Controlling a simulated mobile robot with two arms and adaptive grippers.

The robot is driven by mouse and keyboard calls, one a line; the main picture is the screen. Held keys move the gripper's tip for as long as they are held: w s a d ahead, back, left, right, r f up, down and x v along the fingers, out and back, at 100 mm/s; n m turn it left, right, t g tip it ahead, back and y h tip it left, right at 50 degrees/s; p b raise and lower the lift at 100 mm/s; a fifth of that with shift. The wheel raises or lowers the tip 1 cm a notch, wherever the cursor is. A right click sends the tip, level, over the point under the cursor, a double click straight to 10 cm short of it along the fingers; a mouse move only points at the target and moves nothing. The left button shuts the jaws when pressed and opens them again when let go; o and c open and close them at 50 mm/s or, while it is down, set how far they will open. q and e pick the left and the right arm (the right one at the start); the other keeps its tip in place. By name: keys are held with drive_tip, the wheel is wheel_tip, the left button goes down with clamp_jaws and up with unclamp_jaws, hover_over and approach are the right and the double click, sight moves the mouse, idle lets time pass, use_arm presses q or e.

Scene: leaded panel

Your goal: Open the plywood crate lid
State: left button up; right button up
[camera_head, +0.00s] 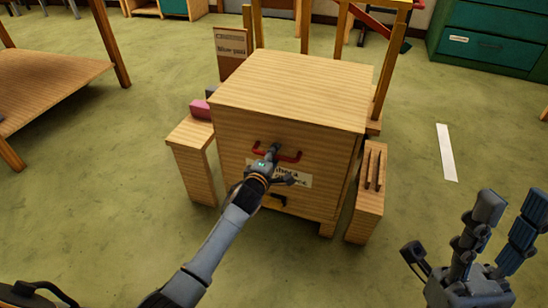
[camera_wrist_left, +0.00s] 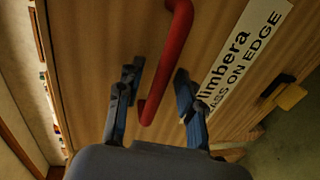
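The plywood crate (camera_head: 290,85) stands on the floor in the middle of the head view. Its front panel (camera_head: 232,140) carries a red bar handle (camera_head: 290,156) and a white label, which reads "limbera" and "ass on edge" in the left wrist view (camera_wrist_left: 240,55). My left gripper (camera_head: 280,166) is at the handle. In the left wrist view its two fingers (camera_wrist_left: 158,88) are spread, with the red handle (camera_wrist_left: 178,35) running between them; I cannot tell whether they touch it. My right gripper (camera_head: 511,207) is open and empty at the lower right, away from the crate.
Low wooden stands flank the crate at left (camera_head: 193,165) and right (camera_head: 366,205). A wooden frame (camera_head: 383,65) rises behind. A green drawer cabinet (camera_head: 490,45) stands back right. Open green floor lies in front.

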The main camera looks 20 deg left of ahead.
use_arm(q)
clamp_jaws()
idle(0.3)
